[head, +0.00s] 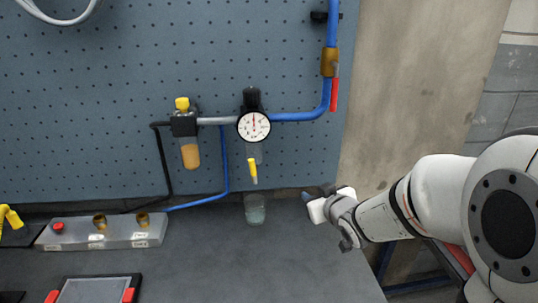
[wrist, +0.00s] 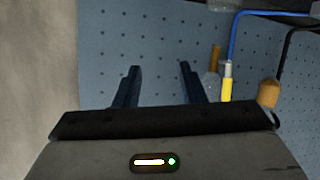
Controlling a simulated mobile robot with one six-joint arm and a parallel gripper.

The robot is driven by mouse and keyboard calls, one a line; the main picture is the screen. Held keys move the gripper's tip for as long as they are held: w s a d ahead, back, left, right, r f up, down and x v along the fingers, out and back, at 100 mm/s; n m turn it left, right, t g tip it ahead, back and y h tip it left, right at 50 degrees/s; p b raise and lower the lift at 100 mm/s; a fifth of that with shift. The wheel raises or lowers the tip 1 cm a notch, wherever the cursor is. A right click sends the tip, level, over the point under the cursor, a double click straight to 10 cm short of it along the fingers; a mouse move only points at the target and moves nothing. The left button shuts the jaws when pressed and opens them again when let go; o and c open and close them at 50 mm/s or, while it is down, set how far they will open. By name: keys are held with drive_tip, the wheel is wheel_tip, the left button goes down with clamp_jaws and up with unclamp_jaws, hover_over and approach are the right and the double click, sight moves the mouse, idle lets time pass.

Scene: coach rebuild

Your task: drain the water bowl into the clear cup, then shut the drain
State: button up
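The clear water bowl (head: 257,152) hangs below the round gauge (head: 254,126), which partly hides it; its water level is too small to tell. A yellow drain handle (head: 253,170) points down beneath the bowl. It also shows in the wrist view (wrist: 227,86), beside the bowl (wrist: 209,86). The clear cup (head: 255,209) stands on the bench below the drain, with a pale greenish tint inside. I cannot tell whether that is water. My gripper (head: 313,197) is right of the cup, apart from it. Its fingers (wrist: 160,78) are spread and empty in the wrist view.
A unit with an amber bowl (head: 190,154) hangs to the left. A red-handled valve (head: 334,94) sits on the blue pipe above right. A grey manifold block (head: 120,232) and a red-cornered tablet (head: 96,290) lie on the bench. The bench right of the cup is clear.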

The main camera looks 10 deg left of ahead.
sight(254, 168)
drive_tip(key=w+a+r+n+y+p, duration=0.1)
drive_tip(key=a+y, duration=0.1)
drive_tip(key=a, duration=0.3)
drive_tip(key=w+a+r+n+y+p, duration=0.1)
drive_tip(key=w+a+y, duration=0.1)
drive_tip(key=a, duration=0.3)
drive_tip(key=w+a+r+n+y+p, duration=0.1)
drive_tip(key=a+n+y+p, duration=0.1)
drive_tip(key=a+y, duration=0.2)
drive_tip(key=shift+w+a+g, duration=0.15)
drive_tip(key=shift+a+g, duration=0.05)
drive_tip(key=shift+a, duration=0.3)
drive_tip(key=shift+w+a+g, duration=0.15)
drive_tip(key=shift+a+g, duration=0.05)
drive_tip(key=shift+a, duration=0.25)
clamp_jaws()
